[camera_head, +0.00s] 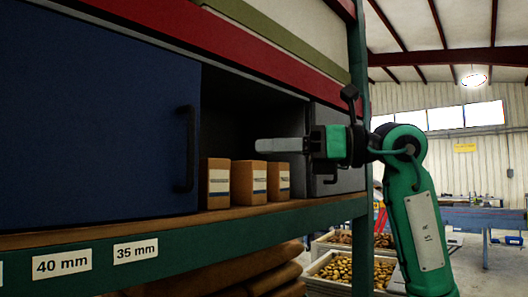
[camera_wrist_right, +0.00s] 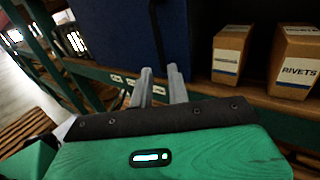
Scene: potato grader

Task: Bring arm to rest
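My right arm (camera_head: 418,220), green with black joints, comes in from the right in the head view. It is raised in front of the shelf. My right gripper (camera_head: 262,145) points left, at the cabinet opening above the cardboard boxes. In the right wrist view its two grey fingers (camera_wrist_right: 160,70) stand apart with a narrow gap and nothing between them. My left gripper and arm are not in view.
The cabinet's blue door (camera_head: 95,120) has a black handle (camera_head: 185,150). Cardboard boxes (camera_head: 248,182) stand on the shelf; one reads RIVETS (camera_wrist_right: 297,72). The green shelf beam (camera_head: 200,240) carries size labels. Crates of potatoes (camera_head: 345,270) stand behind on the right.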

